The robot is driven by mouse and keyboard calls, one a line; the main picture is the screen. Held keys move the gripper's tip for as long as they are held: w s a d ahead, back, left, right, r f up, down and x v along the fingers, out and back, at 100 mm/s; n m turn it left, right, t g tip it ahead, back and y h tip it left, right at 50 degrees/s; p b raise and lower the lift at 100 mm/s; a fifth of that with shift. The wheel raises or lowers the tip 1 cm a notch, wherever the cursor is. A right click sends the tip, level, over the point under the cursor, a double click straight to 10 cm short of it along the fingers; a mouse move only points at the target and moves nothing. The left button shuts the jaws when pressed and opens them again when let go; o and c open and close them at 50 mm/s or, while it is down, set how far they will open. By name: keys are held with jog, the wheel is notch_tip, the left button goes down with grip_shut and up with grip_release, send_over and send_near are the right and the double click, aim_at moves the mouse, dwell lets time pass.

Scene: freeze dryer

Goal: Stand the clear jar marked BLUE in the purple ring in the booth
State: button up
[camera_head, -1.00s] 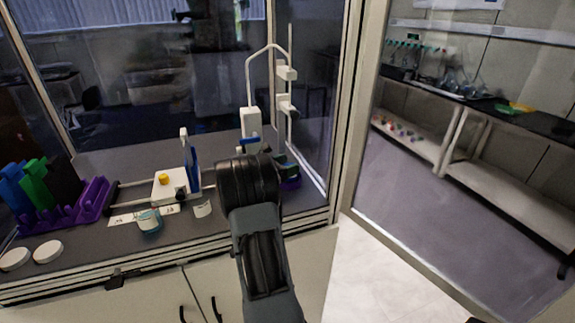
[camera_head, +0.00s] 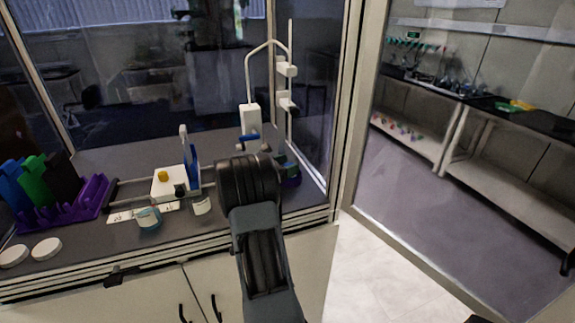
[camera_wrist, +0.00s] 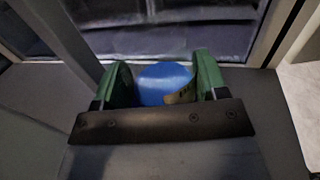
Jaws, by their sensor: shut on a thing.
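My gripper (camera_wrist: 163,84) has green fingers, shut on a round blue-topped object, which I take to be the jar marked BLUE (camera_wrist: 160,78). A small label shows on its near side, too blurred to read. The jar's lower part is hidden by the gripper's dark plate. In the head view my arm covers most of the gripper and jar, at the booth's right side. A purple piece, probably the purple ring (camera_head: 291,182), shows just right of my wrist, partly hidden. I cannot tell whether the jar is inside it or above it.
A white stand with tubing (camera_head: 251,119) rises behind my wrist. To the left are a small jar with blue-green contents (camera_head: 148,219), a white one (camera_head: 202,206), a purple rack (camera_head: 92,198) and two white lids (camera_head: 47,248). The booth's right frame (camera_head: 342,130) is close by.

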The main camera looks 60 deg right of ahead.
jog(key=shift+f, duration=0.25)
jog(key=o, duration=1.1)
jog(key=shift+o, duration=0.2)
jog(key=shift+r, duration=0.3)
notch_tip(320, 180, up, 3)
jog(key=shift+f+b, duration=0.15)
jog(key=shift+b, duration=0.4)
jog(key=s+a+r+b, duration=0.1)
jog(key=s+a+r, duration=0.7)
jog(key=a, duration=0.3)
jog(key=shift+s+r+b, duration=0.35)
jog(key=shift+r+b, duration=0.05)
jog(key=shift+r, duration=0.45)
